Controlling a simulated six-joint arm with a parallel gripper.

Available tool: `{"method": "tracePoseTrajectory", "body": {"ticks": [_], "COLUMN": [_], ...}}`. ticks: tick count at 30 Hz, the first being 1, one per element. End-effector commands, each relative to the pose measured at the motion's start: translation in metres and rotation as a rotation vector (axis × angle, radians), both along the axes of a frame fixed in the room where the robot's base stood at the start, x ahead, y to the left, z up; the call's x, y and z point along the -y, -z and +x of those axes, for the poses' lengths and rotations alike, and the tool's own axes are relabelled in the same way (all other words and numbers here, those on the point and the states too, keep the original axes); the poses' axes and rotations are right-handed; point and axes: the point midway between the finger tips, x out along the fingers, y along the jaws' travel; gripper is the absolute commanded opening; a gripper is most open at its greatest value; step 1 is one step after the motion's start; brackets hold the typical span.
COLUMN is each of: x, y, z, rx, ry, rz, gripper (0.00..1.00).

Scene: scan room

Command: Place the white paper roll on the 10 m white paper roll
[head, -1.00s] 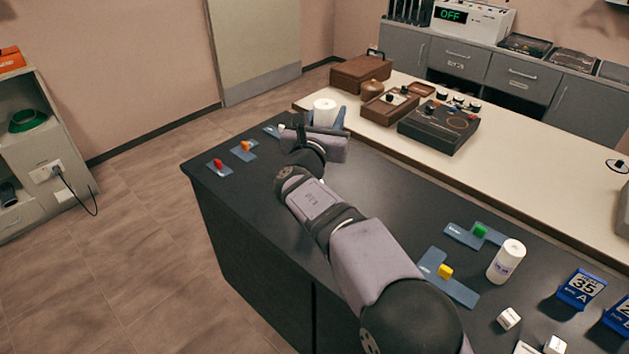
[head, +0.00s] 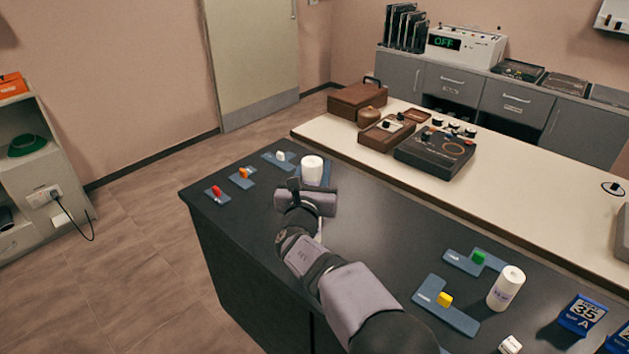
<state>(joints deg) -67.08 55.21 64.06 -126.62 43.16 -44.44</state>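A white paper roll (head: 312,169) is upright at the far end of the dark counter, just beyond my gripper (head: 311,184). My gripper appears shut on it; its body hides the roll's lower part, and a blue-grey piece shows at the roll's right side. I cannot tell how high the roll is above the counter. A second white roll (head: 506,289) with small dark print stands upright at the counter's right. The print is too small to read.
Blue mats with red (head: 216,191), orange (head: 244,173) and white pieces lie at the far left. Mats with green (head: 478,257) and yellow (head: 445,299) pieces lie beside the right roll. Blue numbered blocks (head: 581,315) stand at right. The counter's middle is clear.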

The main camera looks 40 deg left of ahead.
Motion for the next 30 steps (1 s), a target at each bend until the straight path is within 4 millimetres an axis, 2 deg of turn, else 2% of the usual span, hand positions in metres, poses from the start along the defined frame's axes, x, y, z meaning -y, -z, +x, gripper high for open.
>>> {"method": "tracePoseTrajectory", "body": {"ticks": [5,13,27,28,30], "x": [0.0,0.0,0.0,0.0,0.0], "y": [0.007,0.035,0.041,0.04,0.04], "z": [0.0,0.0,0.0,0.0,0.0], "rx": [0.001,0.002,0.002,0.001,0.001], "ry": [0.001,0.0,0.0,0.0,0.0], "rz": [-0.002,-0.001,0.001,0.001,0.001], "gripper": [0.11,0.11,0.11,0.43,0.55]}}
